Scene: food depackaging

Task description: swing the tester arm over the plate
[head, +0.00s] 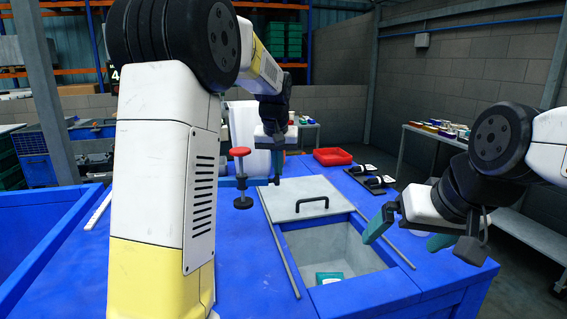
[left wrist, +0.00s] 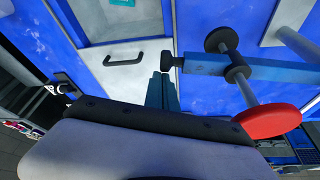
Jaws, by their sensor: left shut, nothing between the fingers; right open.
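The tester's red knob (head: 240,152) stands on a thin post above a black disc (head: 243,201), left of the grey plate (head: 285,205) with a black handle. In the left wrist view the tester arm (left wrist: 207,65) is a blue bar with a black tip, near the red knob (left wrist: 268,121). My right gripper (head: 408,236) is open and empty right of the plate.
An open grey bin (head: 360,257) in front of the plate holds a teal pack (head: 330,278). A red tray (head: 332,156) and black items (head: 372,180) lie at the table's back right. My left arm hides much of the table's left side. A blue-walled container (head: 60,240) stands far left.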

